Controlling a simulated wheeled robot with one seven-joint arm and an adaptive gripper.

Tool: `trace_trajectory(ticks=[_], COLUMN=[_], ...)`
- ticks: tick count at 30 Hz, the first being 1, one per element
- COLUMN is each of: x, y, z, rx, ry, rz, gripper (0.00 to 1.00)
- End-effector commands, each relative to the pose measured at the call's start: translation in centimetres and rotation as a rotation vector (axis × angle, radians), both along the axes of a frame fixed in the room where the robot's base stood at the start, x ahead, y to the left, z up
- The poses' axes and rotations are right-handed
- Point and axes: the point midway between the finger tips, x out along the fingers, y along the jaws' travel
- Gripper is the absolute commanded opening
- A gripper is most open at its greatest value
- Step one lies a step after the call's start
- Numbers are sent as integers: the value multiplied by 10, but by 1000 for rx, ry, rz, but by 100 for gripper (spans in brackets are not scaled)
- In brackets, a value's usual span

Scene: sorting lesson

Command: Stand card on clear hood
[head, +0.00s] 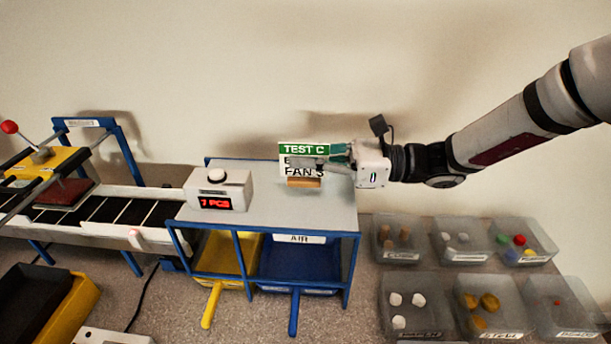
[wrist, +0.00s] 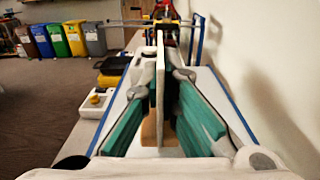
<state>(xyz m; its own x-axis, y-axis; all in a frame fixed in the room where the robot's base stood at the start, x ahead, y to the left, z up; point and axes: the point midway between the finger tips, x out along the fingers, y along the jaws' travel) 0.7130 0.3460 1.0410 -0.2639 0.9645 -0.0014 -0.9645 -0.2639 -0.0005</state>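The card (head: 304,149) is white with a green "TEST C" band and stands upright in a small wooden foot (head: 303,183). It appears to stand on the grey top of the hood (head: 265,205), a blue-framed bench, near its back middle. Part of its lettering is hidden by my gripper (head: 325,162), which reaches in from the right. In the wrist view the card (wrist: 160,85) shows edge-on between the green finger pads of my gripper (wrist: 163,82). Gaps show on both sides, so my gripper looks open around the card. Whether a fingertip touches it is hard to tell.
A white counter box (head: 218,188) with a red display stands on the hood's left end. A conveyor (head: 110,208) runs further left. Yellow (head: 225,255) and blue (head: 298,265) bins hang beneath. Several clear trays (head: 408,300) of parts lie at right. The hood top's front is clear.

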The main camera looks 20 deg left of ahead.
Motion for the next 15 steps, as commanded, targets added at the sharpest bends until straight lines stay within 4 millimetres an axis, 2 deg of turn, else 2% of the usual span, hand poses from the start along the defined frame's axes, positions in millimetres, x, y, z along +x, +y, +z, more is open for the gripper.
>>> trace_trajectory(ticks=[3,6,15], x=[1,1,1], y=[0,0,0], z=[-21,-34,-36], rx=[-1,0,0], ry=[6,3,0], rz=[0,-1,-1], gripper=[0,0,0])
